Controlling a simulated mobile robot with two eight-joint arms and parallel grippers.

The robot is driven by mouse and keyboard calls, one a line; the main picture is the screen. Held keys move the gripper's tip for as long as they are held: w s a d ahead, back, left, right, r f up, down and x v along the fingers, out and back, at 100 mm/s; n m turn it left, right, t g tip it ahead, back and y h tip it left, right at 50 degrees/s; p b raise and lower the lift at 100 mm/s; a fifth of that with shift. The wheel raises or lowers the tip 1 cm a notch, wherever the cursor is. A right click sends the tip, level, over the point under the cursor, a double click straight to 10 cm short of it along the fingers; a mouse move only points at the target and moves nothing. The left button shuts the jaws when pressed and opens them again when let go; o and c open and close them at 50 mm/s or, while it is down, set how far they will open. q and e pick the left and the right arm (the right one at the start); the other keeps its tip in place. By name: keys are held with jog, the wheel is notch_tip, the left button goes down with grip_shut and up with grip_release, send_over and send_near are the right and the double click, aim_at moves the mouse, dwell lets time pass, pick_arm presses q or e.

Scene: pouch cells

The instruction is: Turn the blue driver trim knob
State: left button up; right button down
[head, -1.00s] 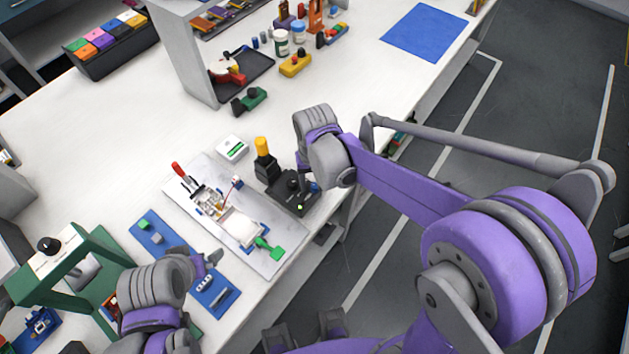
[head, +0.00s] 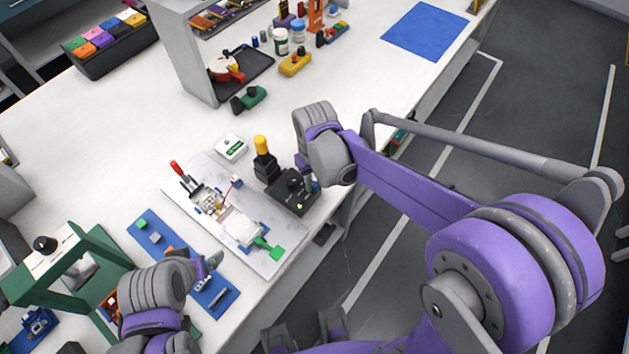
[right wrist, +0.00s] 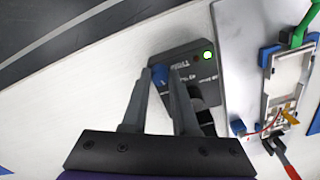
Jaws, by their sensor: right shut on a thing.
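The driver unit is a black box (head: 292,197) at the front edge of the bench, with a green light on its top. Its blue trim knob (right wrist: 158,76) shows in the right wrist view, between the two grey fingertips of my right gripper (right wrist: 157,72). The fingers are shut on the knob, one on each side. In the head view, my right wrist largely hides these fingertips. My left gripper (head: 210,262) hangs over the blue strip at the lower left, away from the driver unit; whether its fingers are open is unclear.
A pale plate (head: 185,208) with a pouch cell fixture (head: 240,227) and green clamp lies left of the driver unit. A yellow-topped handle (head: 262,148) and a white meter box (head: 231,147) stand behind. A green frame (head: 95,262) stands lower left. The bench's middle left is clear.

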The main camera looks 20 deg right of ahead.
aim_at(315, 185)
jog(key=shift+n, duration=0.5)
jog(key=c, duration=0.7)
grip_release()
jog(key=shift+r, duration=0.1)
notch_tip(315, 185, up, 11)
jog(key=shift+f+p, duration=0.15)
jog(key=shift+p, duration=0.3)
jog(key=shift+s, duration=0.1)
jog(key=s+d+f+m+t, duration=0.1)
jog(key=s+d, duration=0.1)
jog(key=s, duration=0.2)
jog(key=s+d+f+m+t, duration=0.1)
jog(key=s+d+f+t, duration=0.1)
jog(key=s, duration=0.3)
jog(key=s+d+f+m+t, duration=0.1)
jog(key=s+d+f+t, duration=0.1)
jog(key=s, duration=0.2)
jog(key=shift+s+d+f, duration=0.25)
jog(key=shift+s, duration=0.15)
